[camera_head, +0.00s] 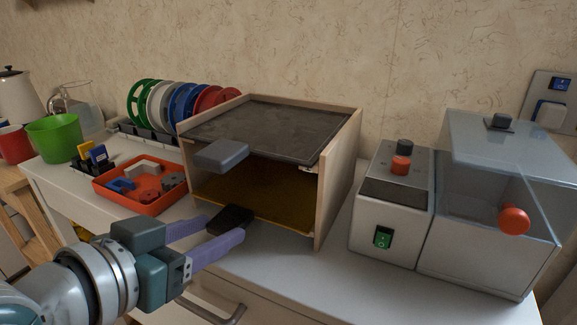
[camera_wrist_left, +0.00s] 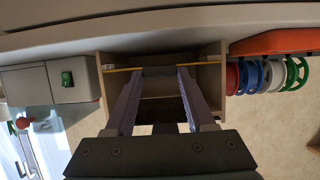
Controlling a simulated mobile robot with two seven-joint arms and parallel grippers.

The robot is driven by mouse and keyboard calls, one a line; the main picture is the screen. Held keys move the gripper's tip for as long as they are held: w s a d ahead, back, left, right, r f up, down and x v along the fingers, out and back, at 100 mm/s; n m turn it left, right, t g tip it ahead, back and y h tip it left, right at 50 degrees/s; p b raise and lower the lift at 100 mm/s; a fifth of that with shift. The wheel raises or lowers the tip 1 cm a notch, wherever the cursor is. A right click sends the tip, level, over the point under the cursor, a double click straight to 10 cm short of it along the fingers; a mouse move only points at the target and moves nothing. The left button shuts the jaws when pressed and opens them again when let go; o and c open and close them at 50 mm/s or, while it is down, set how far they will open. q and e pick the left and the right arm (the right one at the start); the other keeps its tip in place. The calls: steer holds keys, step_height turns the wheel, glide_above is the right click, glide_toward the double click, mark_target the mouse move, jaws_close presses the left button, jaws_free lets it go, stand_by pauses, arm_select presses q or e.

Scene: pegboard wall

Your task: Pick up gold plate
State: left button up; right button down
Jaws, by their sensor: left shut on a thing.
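The gold plate (camera_head: 265,197) lies level as the lower shelf inside an open-fronted wooden box. A black handle (camera_head: 232,219) sticks out at its front edge. In the left wrist view, the gold plate (camera_wrist_left: 119,70) shows as a thin yellow edge across the box opening. My left gripper (camera_head: 226,226) is at the front of the box, its purple fingers shut on the black handle. The left gripper (camera_wrist_left: 162,72) also shows in the wrist view, fingers on either side of the handle area. My right gripper is not in view.
A dark plate (camera_head: 265,128) with a grey handle (camera_head: 221,155) sits above, in the wooden box (camera_head: 340,178). An orange tray (camera_head: 147,202) stands left, with coloured discs (camera_head: 185,103) behind. A grey machine (camera_head: 391,225) stands right. The counter strip in front of the box is clear.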

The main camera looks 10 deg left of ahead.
arm_select(q)
jaws_close()
steer(key=shift+r, duration=0.15)
